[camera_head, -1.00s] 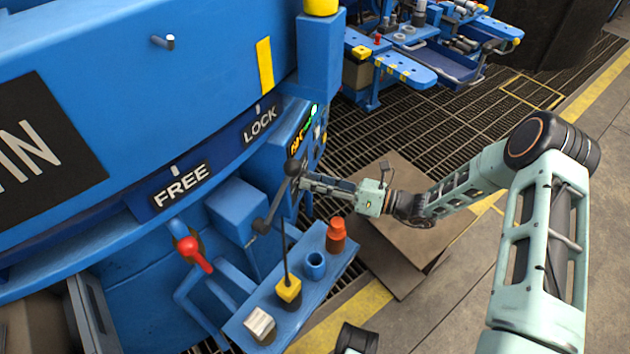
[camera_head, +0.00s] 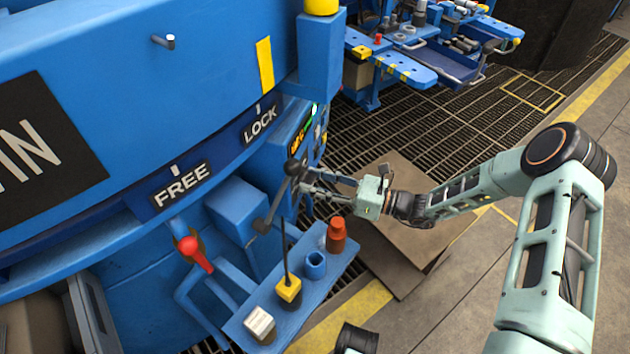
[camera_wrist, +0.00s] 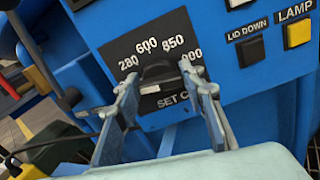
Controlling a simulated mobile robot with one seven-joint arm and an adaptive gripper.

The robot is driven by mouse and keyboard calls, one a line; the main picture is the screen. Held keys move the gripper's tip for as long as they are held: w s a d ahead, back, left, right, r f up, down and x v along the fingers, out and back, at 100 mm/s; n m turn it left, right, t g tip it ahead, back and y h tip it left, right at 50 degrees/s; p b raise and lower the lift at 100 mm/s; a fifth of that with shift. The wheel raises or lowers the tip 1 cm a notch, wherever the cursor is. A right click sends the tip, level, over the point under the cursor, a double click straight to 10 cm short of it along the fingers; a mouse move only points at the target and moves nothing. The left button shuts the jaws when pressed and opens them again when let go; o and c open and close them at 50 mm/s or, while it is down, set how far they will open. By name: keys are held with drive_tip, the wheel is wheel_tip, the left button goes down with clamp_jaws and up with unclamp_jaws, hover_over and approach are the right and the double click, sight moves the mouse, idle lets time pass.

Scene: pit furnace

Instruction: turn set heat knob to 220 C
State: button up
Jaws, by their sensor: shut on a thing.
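The set heat knob (camera_wrist: 160,72) is a dark knob on a black plate in the wrist view. White numbers curve above it: a left one that looks like 280 or 220, then 600, 850 and a partly hidden one at right. "SET C" is printed below. A small white mark shows at the knob's lower left; I cannot tell for sure where the knob points. My gripper (camera_wrist: 162,84) has one finger on each side of the knob and is shut on it. In the head view my gripper (camera_head: 304,181) is at the blue panel's side, and the knob is hidden.
A shelf (camera_head: 243,309) below holds a red bottle (camera_head: 336,236) and a blue cup (camera_head: 316,265). Lid down and lamp buttons (camera_wrist: 298,33) sit right of the dial. Open grating lies behind my gripper.

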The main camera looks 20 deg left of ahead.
drive_tip(key=o, duration=1.2)
drive_tip(key=shift+c, duration=0.2)
drive_tip(key=shift+d, duration=0.15)
drive_tip(key=w+d, duration=0.1)
drive_tip(key=d, duration=1)
drive_tip(key=shift+d, duration=0.35)
drive_tip(key=shift+w+d, duration=0.1)
